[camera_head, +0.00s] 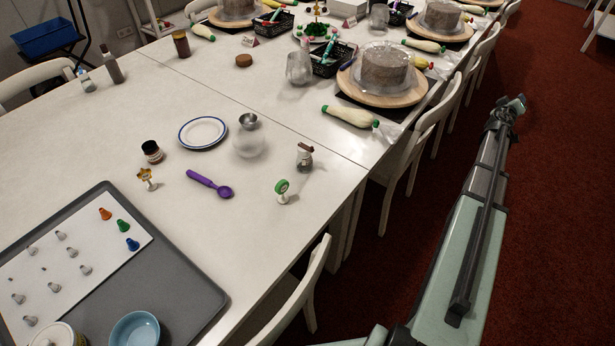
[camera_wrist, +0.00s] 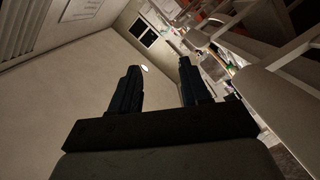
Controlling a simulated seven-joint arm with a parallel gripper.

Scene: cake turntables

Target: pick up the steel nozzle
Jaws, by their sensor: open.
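Several small grey metal-looking nozzles stand on a white sheet (camera_head: 110,240) at the lower left of the head view; one steel nozzle (camera_head: 85,270) is near the sheet's middle. An orange nozzle (camera_head: 105,214), a green nozzle (camera_head: 123,226) and a blue nozzle (camera_head: 132,244) line the sheet's right side. The sheet lies on a grey tray (camera_head: 185,275). My gripper (camera_head: 513,103) is far right of the tray, over the red floor beyond the table edge. In the wrist view my gripper (camera_wrist: 160,66) has its two dark fingers apart with nothing between them.
A blue bowl (camera_head: 135,330) and a lidded jar (camera_head: 58,336) stand at the tray's front. A purple scoop (camera_head: 210,184), a plate (camera_head: 203,132) and small jars are behind it. White chairs (camera_head: 290,295) line the table's right edge, between my arm and the tray.

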